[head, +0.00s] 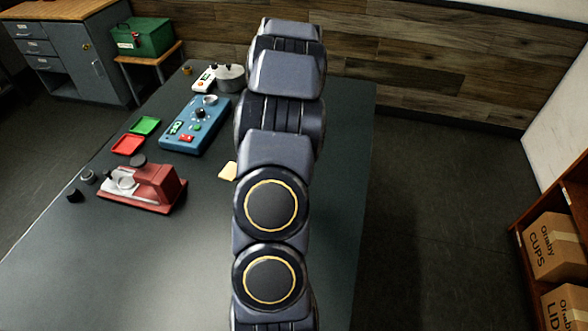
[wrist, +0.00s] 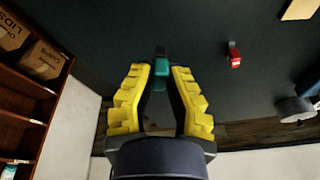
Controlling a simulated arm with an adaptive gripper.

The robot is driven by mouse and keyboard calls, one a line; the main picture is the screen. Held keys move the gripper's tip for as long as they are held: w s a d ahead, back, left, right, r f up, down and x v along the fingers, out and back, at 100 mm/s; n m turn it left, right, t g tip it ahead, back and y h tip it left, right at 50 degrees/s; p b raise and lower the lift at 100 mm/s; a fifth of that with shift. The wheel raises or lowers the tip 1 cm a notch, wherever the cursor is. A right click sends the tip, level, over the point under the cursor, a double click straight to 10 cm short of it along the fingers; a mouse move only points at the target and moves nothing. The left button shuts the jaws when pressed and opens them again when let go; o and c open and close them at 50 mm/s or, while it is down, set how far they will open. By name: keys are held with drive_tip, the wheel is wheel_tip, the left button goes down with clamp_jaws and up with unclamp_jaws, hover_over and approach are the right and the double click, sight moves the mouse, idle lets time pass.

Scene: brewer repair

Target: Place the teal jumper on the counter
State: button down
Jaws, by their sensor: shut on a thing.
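The teal jumper (wrist: 162,66) is a small teal block between the tips of my gripper (wrist: 158,72) in the wrist view. The yellow fingers are shut on it. The dark counter (wrist: 205,25) fills the wrist view behind the jumper; I cannot tell whether the jumper touches it. In the head view the counter (head: 190,265) is a long dark surface. My arm stands in front there and hides my gripper and the jumper.
A small red piece (wrist: 234,57) lies on the counter to the right of the jumper. On the counter's left are a red machine (head: 150,186), a blue panel (head: 195,125), red (head: 128,145) and green (head: 145,125) trays, and a yellow note (head: 228,171). The front is clear.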

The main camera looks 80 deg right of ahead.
drive_tip(key=d+f, duration=0.1)
drive_tip(key=f, duration=0.1)
drive_tip(key=d+f, duration=0.2)
drive_tip(key=w+d+f, duration=0.1)
drive_tip(key=d+f, duration=0.1)
drive_tip(key=shift+d+f, duration=0.1)
drive_tip(key=shift+d, duration=0.1)
drive_tip(key=shift+f, duration=1.55)
drive_tip(key=shift+f, duration=0.1)
drive_tip(key=c, duration=1.2)
unclamp_jaws()
drive_tip(key=shift+o, duration=0.2)
